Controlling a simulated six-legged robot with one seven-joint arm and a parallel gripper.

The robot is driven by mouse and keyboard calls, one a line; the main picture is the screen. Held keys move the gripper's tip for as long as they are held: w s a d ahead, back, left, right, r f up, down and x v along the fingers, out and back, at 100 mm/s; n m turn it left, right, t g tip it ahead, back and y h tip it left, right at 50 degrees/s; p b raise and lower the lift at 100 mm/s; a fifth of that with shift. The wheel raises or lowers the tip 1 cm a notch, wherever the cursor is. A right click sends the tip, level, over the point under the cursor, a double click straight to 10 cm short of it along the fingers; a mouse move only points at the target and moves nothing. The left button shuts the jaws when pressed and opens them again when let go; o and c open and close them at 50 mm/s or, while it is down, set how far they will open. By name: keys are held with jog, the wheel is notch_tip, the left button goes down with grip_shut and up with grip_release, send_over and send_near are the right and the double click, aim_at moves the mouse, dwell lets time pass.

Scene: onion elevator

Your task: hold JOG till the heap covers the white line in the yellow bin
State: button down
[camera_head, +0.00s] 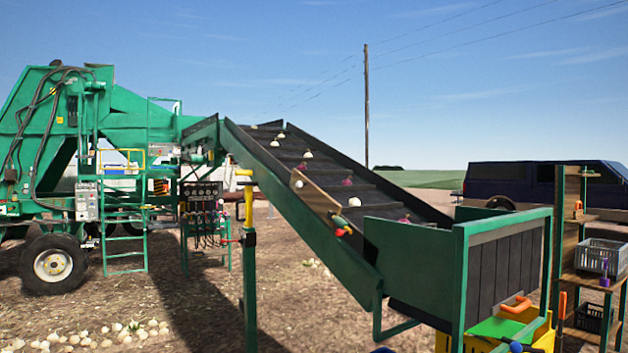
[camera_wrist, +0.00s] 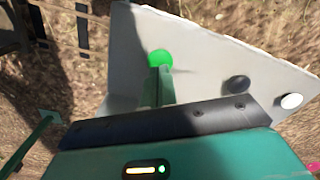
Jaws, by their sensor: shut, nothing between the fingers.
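In the wrist view my gripper (camera_wrist: 163,72) is shut, with nothing between its narrow green fingers. Its tips overlap the lower edge of a round green button (camera_wrist: 160,58) on a pale grey panel (camera_wrist: 205,50). I cannot tell whether they touch or press it. No JOG lettering is readable. A black button (camera_wrist: 237,84) and a white button (camera_wrist: 291,101) sit further right on the panel. In the head view a yellow bin (camera_head: 541,338) shows partly at the bottom right, below the elevator's end. Its inside, white line and any heap are hidden.
The green elevator (camera_head: 300,215) carries scattered white and red onions on its dark sloping belt (camera_head: 378,196). A shelf rack (camera_head: 592,279) with crates stands at the right. Loose onions (camera_head: 120,334) lie on the ground at lower left. A dark pickup (camera_head: 540,183) is parked behind.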

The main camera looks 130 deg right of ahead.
jog(key=shift+f, duration=0.4)
dwell(0.5)
jog(key=shift+f, duration=0.35)
jog(key=shift+f, duration=0.35)
jog(key=shift+r, duration=0.1)
dwell(4.7)
jog(key=shift+r, duration=3.45)
